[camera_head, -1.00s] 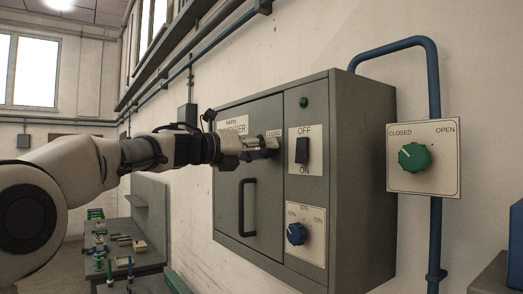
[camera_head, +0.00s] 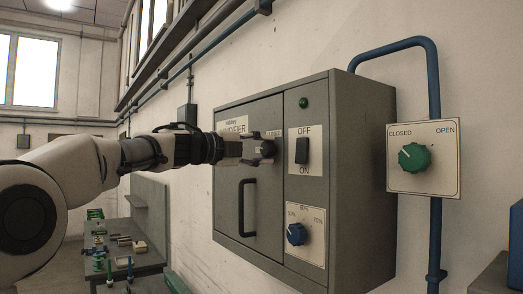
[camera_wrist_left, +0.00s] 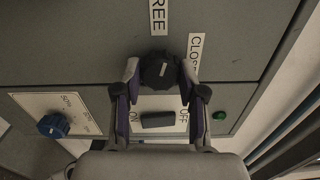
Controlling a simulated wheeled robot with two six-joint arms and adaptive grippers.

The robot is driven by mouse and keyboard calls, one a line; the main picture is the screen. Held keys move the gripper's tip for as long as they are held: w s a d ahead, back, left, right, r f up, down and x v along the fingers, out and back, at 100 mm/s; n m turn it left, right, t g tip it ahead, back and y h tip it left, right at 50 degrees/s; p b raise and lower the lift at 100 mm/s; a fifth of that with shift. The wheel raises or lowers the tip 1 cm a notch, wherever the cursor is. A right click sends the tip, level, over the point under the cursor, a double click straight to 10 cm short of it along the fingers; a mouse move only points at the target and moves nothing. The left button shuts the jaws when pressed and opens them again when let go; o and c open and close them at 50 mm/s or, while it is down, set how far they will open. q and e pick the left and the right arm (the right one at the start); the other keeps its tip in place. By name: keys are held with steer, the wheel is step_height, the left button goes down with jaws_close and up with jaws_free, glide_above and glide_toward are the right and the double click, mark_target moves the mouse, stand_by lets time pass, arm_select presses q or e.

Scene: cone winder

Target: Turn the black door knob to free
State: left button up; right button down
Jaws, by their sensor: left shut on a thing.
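The black door knob (camera_head: 267,149) sits on the grey cabinet door, right of my left gripper's fingers. In the left wrist view the knob (camera_wrist_left: 158,70) is between the two fingertips, and my left gripper (camera_wrist_left: 160,74) is shut on it. A "FREE" label (camera_wrist_left: 158,17) lies above the knob in that view, and a "CLOSED" label (camera_wrist_left: 193,57), partly covered by a finger, lies to its right. A short pale mark shows on the knob's face, but its exact direction is hard to tell. My right gripper is not in view.
The cabinet door (camera_head: 228,185) is shut and has a black handle (camera_head: 248,207). Beside it are a black OFF/ON switch (camera_head: 302,150), a blue dial (camera_head: 297,234) and a green lamp (camera_head: 304,102). A green valve knob (camera_head: 414,157) is on the wall plate.

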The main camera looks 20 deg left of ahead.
arm_select(q)
steer(key=shift+n, duration=1.5)
steer(key=shift+r, duration=0.1)
steer(key=o, duration=1)
steer(key=shift+o, duration=0.7)
steer(key=shift+w+d, duration=0.15)
steer(key=v, duration=0.7)
